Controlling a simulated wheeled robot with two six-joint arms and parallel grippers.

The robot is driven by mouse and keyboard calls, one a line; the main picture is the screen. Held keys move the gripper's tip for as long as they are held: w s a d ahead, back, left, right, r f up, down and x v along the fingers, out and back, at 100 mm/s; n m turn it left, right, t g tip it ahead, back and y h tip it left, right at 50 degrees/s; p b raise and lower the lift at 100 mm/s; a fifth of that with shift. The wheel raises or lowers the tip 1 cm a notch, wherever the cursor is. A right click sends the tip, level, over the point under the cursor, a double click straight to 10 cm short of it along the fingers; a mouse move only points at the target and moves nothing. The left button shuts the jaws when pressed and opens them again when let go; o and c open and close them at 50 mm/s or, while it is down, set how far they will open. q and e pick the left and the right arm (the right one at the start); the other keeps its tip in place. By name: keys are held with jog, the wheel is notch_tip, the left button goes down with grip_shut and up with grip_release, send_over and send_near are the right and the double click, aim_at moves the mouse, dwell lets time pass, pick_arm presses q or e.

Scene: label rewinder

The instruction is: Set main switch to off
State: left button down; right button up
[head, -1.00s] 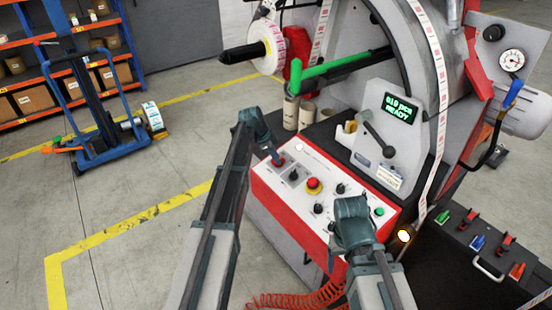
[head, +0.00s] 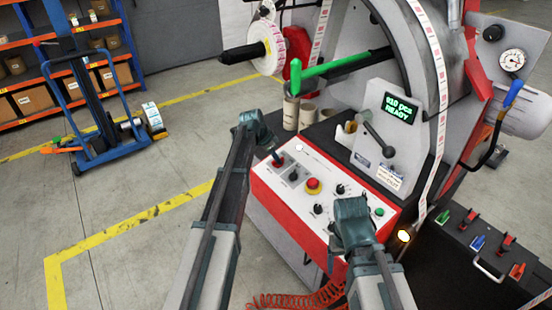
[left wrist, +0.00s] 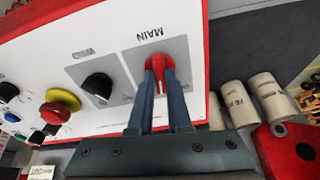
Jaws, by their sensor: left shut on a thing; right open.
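The main switch is a red rotary knob (left wrist: 160,62) on a grey plate marked MAIN, seen upside down in the left wrist view. It sits at the left end of the white control panel (head: 325,204), where its red shows beside my gripper in the head view (head: 279,162). My left gripper (left wrist: 161,82) is shut on the red knob, its two fingers on either side of the handle. The fingers hide part of the knob and the plate's lower markings. My right gripper (head: 352,235) is above the front right part of the panel; its fingers are hard to make out.
A black knob (left wrist: 97,88) and a red emergency button on a yellow base (head: 313,185) are close to the main switch. A green button (head: 379,211) is at the panel's right. Cardboard cores (left wrist: 238,103) stand behind the panel. The display (head: 399,107) reads READY.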

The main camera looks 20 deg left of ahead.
pick_arm(q)
jog(key=n, duration=0.4)
jog(key=shift+n+y, duration=0.3)
jog(key=shift+n+t, duration=0.3)
jog(key=shift+n, duration=1.5)
jog(key=c, duration=0.9)
grip_release()
jog(key=shift+o, duration=0.2)
jog(key=p+v, duration=1.2)
jog(key=v, duration=0.2)
jog(key=shift+d+p, duration=0.35)
jog(key=shift+p, duration=0.05)
